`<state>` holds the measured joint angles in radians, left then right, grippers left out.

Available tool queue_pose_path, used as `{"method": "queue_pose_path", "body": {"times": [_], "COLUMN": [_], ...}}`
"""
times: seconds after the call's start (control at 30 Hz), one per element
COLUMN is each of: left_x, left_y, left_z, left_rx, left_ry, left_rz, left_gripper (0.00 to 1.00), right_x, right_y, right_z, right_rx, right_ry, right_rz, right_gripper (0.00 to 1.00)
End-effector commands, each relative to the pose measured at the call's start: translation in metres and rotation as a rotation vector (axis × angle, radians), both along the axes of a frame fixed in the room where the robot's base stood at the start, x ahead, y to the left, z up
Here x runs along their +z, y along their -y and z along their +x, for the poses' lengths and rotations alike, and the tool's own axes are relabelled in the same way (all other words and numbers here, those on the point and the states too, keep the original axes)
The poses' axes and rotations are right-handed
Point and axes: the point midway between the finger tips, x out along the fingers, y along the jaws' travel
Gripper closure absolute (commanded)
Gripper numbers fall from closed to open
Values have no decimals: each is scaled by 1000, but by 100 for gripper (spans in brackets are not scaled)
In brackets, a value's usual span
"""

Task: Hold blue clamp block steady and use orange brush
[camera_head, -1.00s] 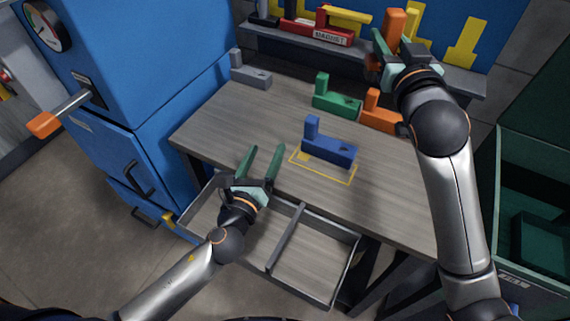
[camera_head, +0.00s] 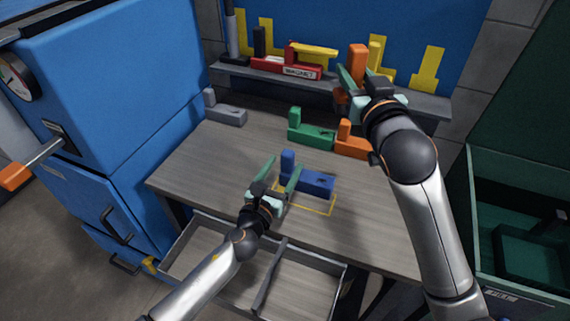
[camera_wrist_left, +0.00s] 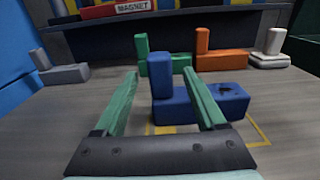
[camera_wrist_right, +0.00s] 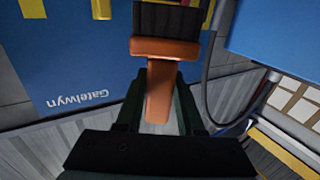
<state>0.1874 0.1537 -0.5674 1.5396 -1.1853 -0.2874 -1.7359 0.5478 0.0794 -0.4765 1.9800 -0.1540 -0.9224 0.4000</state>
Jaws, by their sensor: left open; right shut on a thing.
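The blue clamp block (camera_head: 312,180) sits on the grey table inside a yellow outline, its upright post at its left end. My left gripper (camera_head: 279,177) is open and low over the table at the block's near left. In the left wrist view the block (camera_wrist_left: 205,104) shows ahead, its post between the two green fingers (camera_wrist_left: 160,100). I cannot tell whether a finger touches it. My right gripper (camera_head: 360,85) is raised at the shelf and shut on the orange brush (camera_head: 357,62). In the right wrist view the brush (camera_wrist_right: 160,88) has dark bristles pointing away from the gripper.
Grey (camera_head: 225,113), green (camera_head: 311,134) and orange (camera_head: 352,143) blocks stand along the table's back. A shelf (camera_head: 240,71) holds a red magnet (camera_head: 290,68). An open drawer (camera_head: 213,262) juts out in front. A blue cabinet (camera_head: 120,90) stands left, a green bin (camera_head: 520,215) right.

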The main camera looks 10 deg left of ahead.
Motion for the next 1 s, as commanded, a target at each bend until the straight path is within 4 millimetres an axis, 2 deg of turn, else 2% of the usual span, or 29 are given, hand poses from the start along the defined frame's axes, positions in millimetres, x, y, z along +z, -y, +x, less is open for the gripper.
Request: {"method": "queue_pose_path", "body": {"times": [0.2,0.47,1.0], "left_x": [0,0,0], "left_y": [4,4,4], "left_z": [13,14,13], "left_rx": [-1,-1,-1], "left_ry": [-1,-1,-1], "left_rz": [-2,-2,-2], "left_gripper": [28,28,86], "right_x": [1,1,1], "right_y": [0,0,0], "right_z": [0,0,0], "right_rx": [0,0,0], "right_ry": [1,1,1], "right_rz": [0,0,0], "right_gripper": [100,100,100]}}
